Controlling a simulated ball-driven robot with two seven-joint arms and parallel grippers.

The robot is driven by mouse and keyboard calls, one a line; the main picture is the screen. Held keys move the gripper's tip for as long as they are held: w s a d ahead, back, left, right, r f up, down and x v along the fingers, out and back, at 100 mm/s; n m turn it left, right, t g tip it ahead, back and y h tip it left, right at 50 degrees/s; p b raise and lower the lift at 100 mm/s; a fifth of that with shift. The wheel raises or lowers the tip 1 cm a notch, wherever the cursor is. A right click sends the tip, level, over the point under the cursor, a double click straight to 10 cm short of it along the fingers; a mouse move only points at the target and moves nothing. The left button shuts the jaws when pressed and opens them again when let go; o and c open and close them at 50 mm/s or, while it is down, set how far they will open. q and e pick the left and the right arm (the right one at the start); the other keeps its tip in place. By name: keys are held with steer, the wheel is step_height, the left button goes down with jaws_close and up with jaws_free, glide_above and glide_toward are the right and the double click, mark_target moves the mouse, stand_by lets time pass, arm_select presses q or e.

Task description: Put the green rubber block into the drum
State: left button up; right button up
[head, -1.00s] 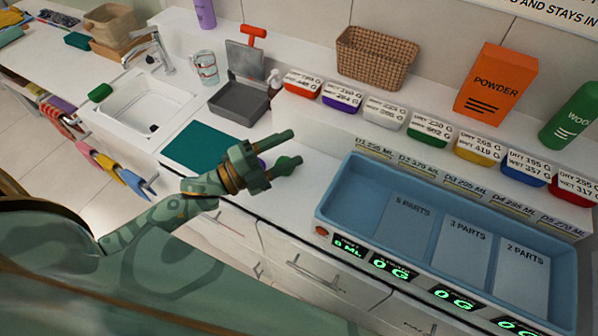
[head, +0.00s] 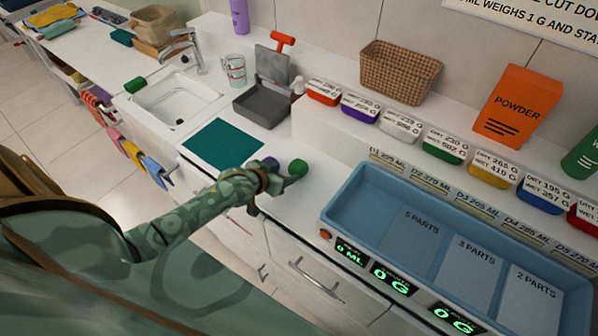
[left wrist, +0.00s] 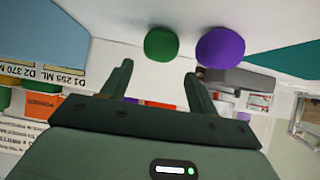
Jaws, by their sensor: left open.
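A rounded green piece (head: 298,168) sits on the white counter beside a purple one (head: 270,163), partly hidden by my gripper. My left gripper (head: 283,180) is open and close to the green piece. In the left wrist view the green piece (left wrist: 161,43) lies beyond the gap between the open fingertips (left wrist: 157,74), and the purple piece (left wrist: 220,46) lies to its right. Another green block (head: 136,85) rests on the sink's left rim. I cannot tell which green piece is the rubber block. No drum is recognisable. My right gripper is not in view.
A blue tray (head: 345,205) with displays in front stands to the right. A teal mat (head: 222,143) lies left of the gripper, with a grey lidded box (head: 262,105) behind. Labelled tubs (head: 400,127) line the back ledge. A sink (head: 160,107) is farther left.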

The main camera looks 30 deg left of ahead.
mark_target(297, 164)
arm_select(q)
steer(key=shift+w+f, duration=0.35)
steer(key=shift+w, duration=0.25)
steer(key=b+x, duration=0.1)
steer(key=x, duration=0.1)
steer(key=b+x, duration=0.1)
steer(key=x, duration=0.2)
steer(key=shift+w+d+r, duration=0.1)
steer(key=shift+w+r, duration=0.2)
steer(key=shift+r, duration=0.05)
steer(key=shift+s+r, duration=0.1)
steer(key=c, duration=0.8)
